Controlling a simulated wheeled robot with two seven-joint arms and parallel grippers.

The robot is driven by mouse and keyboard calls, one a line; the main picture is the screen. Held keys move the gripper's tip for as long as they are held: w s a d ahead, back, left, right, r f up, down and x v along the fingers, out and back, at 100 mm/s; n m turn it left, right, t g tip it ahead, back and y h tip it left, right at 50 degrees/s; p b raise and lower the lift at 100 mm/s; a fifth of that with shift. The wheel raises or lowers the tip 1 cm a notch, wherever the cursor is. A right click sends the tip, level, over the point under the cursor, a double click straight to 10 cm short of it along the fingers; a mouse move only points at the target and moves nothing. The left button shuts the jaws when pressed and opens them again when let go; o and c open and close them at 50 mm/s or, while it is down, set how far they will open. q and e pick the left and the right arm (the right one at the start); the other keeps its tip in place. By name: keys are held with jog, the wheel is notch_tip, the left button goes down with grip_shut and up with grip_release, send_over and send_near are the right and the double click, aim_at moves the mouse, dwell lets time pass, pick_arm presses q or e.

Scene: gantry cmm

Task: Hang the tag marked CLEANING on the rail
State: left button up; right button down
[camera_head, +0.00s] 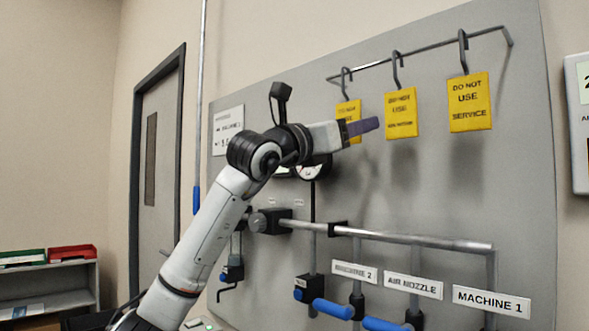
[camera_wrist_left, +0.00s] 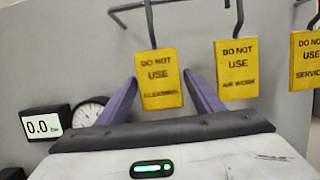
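The yellow tag marked CLEANING (camera_wrist_left: 158,78) is upright in the left wrist view, with a grey hook rising from its top. In the head view this tag (camera_head: 344,108) is the leftmost of three, partly hidden by my left gripper (camera_head: 372,126). Its hook appears to be over the grey rail (camera_head: 430,55). In the left wrist view, the purple fingers of my left gripper (camera_wrist_left: 161,78) stand apart, one on each side of the tag, and look open. Whether they touch its edges is unclear. My right gripper is not in view.
The AIR WORK tag (camera_wrist_left: 237,70) hangs close to the right, and the SERVICE tag (camera_head: 469,102) farther right. A gauge (camera_wrist_left: 88,112) and a 0.0 display (camera_wrist_left: 42,123) are at the left. Below is a pipe (camera_head: 420,239) with blue-handled valves (camera_head: 333,309).

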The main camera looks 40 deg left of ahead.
aim_at(347, 113)
pick_arm(q)
jog(key=c, duration=0.6)
jog(key=shift+r, duration=0.1)
jog(key=shift+r, duration=0.1)
jog(key=shift+r+p, duration=1.15)
jog(key=shift+r, duration=0.15)
jog(key=shift+s+f+b, duration=0.1)
jog(key=shift+s+b, duration=0.25)
jog(key=shift+s, duration=0.1)
jog(key=shift+s+a+b, duration=0.2)
jog(key=shift+s+b, duration=0.8)
jog(key=shift+s, duration=1.05)
jog(key=shift+s+a+b, duration=0.2)
jog(key=shift+s+b, duration=0.6)
jog(key=shift+s, duration=1.75)
